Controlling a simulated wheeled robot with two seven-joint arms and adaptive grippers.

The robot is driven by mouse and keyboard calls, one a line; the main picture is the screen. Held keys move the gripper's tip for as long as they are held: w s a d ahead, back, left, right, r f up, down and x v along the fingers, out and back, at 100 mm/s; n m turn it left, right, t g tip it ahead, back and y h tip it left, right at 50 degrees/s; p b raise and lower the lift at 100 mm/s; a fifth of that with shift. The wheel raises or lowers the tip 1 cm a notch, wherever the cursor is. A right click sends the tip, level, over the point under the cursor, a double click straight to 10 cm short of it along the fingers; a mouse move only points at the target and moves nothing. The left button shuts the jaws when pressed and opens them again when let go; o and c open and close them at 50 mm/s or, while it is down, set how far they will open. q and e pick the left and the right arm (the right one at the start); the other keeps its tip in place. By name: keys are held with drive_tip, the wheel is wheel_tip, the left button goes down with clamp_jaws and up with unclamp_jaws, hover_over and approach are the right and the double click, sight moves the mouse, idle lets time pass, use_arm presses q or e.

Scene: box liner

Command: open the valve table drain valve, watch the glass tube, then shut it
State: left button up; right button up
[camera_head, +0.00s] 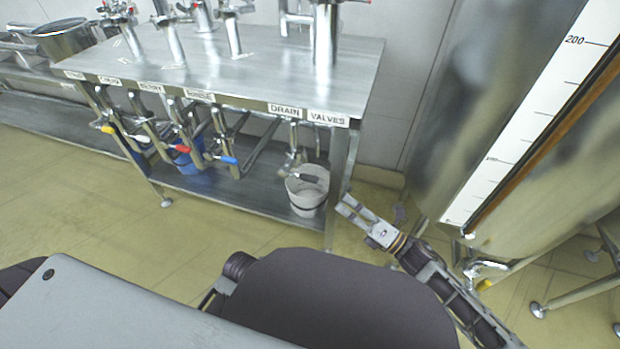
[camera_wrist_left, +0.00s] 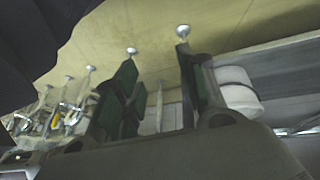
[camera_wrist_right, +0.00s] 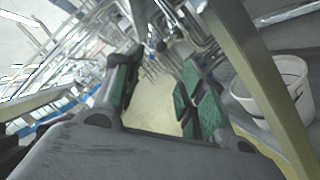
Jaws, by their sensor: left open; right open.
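The valve table (camera_head: 330,60) has a front edge labelled DRAIN and VALVES at its right end. Below that label hangs the drain valve (camera_head: 293,160) with a dark grey handle (camera_head: 309,178), above a white bucket (camera_head: 306,200). The handle looks roughly horizontal. The glass tube seems to be the brown strip (camera_head: 545,140) beside the white scale on the tank. My right gripper (camera_head: 350,206) is open and empty, to the right of the bucket and the table's right leg. My left gripper (camera_wrist_left: 163,88) is open and empty; it shows only in the left wrist view.
Other valves with yellow, red and blue (camera_head: 228,160) handles hang left of the drain valve. The table leg (camera_head: 340,170) stands between my right gripper and the bucket. The large steel tank (camera_head: 450,110) is at right. A pot (camera_head: 65,40) sits far left. Floor in front is open.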

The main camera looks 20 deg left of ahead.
sight(310, 178)
drive_tip(key=b+x, duration=0.2)
drive_tip(key=x, duration=0.9)
drive_tip(key=shift+a, duration=0.2)
drive_tip(key=shift+b+x, duration=0.4)
drive_tip(key=shift+x, duration=0.5)
drive_tip(key=shift+w+a, duration=0.15)
use_arm(q)
wheel_tip(310, 178, down, 6)
drive_tip(key=d+t, duration=0.1)
drive_tip(key=shift+n+h, duration=0.3)
drive_tip(key=shift+h, duration=0.1)
drive_tip(key=shift+w+d, duration=0.1)
use_arm(e)
drive_tip(key=shift+r, duration=0.1)
drive_tip(key=shift+c, duration=0.2)
use_arm(q)
drive_tip(key=shift+w+r, duration=0.1)
drive_tip(key=shift+r, duration=0.1)
use_arm(e)
clamp_jaws()
